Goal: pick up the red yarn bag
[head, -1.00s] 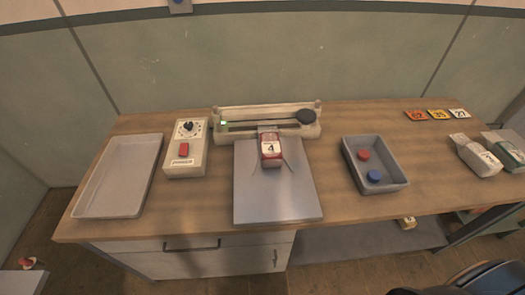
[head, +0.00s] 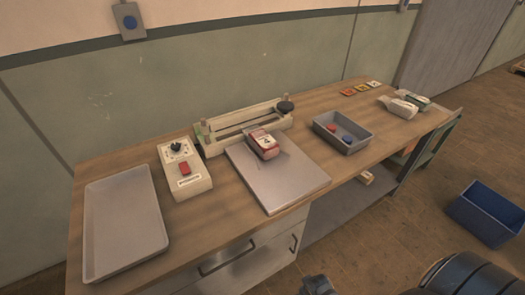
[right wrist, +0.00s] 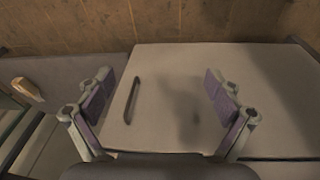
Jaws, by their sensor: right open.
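The red yarn bag (head: 263,145), red with a white label, lies on the grey metal plate (head: 295,188) at the middle of the workbench, close to the long pale bar device behind it. My right gripper (right wrist: 157,90) shows in the right wrist view with its two fingers wide apart and nothing between them. It faces a pale cabinet front with a dark handle, and the bag is not in that view. Dark parts of my own body show at the bottom right of the head view. My left gripper is not in view.
A pale empty tray (head: 91,230) and a control box with a red button (head: 184,168) stand left of the plate. A grey bin (head: 318,124) holds red and blue discs to its right. Pale bags (head: 399,107) lie farther right. A blue crate (head: 487,213) stands on the floor.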

